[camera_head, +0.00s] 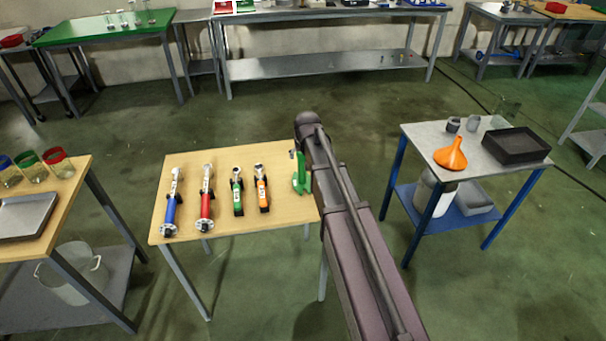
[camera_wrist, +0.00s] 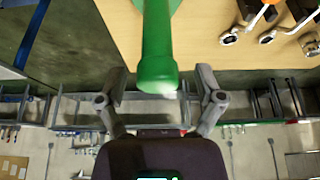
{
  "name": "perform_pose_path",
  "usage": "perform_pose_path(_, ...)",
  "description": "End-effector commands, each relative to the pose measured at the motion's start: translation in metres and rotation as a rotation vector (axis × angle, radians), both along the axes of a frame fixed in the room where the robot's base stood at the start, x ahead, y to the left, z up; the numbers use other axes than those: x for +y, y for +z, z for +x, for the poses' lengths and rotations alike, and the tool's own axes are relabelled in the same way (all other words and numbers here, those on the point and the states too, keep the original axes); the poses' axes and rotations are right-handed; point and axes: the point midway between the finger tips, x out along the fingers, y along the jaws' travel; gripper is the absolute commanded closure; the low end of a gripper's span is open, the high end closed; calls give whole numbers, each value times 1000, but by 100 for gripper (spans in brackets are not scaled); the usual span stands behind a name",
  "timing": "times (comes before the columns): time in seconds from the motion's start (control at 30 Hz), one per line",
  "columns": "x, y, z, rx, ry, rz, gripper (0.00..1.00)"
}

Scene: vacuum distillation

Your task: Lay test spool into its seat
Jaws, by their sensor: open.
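A green post on a flat green base (camera_head: 301,180) stands at the right edge of the small wooden table. In the wrist view a green rounded cylinder (camera_wrist: 157,50) reaches between the fingers of my gripper (camera_wrist: 158,78). The gripper is open, with a gap on each side of the cylinder. On the same table lie a blue-handled piece (camera_head: 171,205) and a red-handled piece (camera_head: 206,200) with metal ends. I cannot tell which thing is the test spool or its seat.
A green piece (camera_head: 237,192) and an orange piece (camera_head: 262,190) lie between the red-handled piece and the post. A side table at right holds an orange funnel (camera_head: 451,155) and a black tray (camera_head: 515,147). The wooden table's front strip (camera_head: 240,228) is bare.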

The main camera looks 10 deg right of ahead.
Motion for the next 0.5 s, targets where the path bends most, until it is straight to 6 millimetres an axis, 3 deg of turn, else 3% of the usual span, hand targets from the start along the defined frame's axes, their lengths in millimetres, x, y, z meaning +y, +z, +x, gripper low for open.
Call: perform_pose_path(0.5,-2,-39,17,0,0,0,14)
